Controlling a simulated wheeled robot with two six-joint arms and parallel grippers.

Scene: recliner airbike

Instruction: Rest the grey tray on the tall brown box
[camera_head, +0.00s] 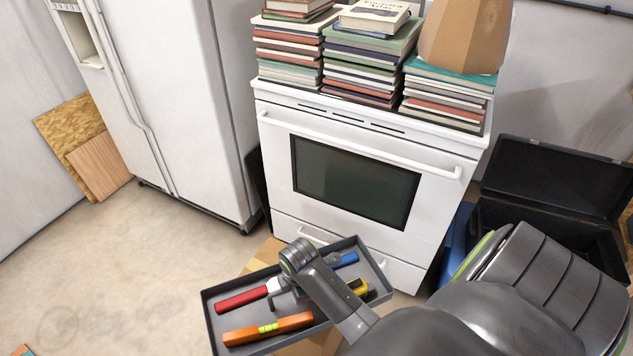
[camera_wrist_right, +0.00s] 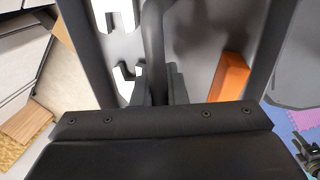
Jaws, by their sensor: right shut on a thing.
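The grey tray (camera_head: 209,318) is at the lower middle of the head view, with a red-handled tool (camera_head: 241,300), an orange level (camera_head: 267,329), a blue-handled tool and a yellow tool in it. My right gripper (camera_wrist_right: 158,92) is shut on the tray's dark upright handle in the wrist view. In the head view my right arm covers the tray's middle and that grip. The brown box (camera_head: 262,262) shows partly behind and below the tray; I cannot tell whether they touch.
A white oven (camera_head: 440,180) with stacks of books (camera_head: 372,60) on top stands just behind the tray. A white fridge (camera_head: 190,100) is at the left. An open black case (camera_head: 560,180) lies at the right. The floor (camera_head: 120,270) at the left is mostly clear.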

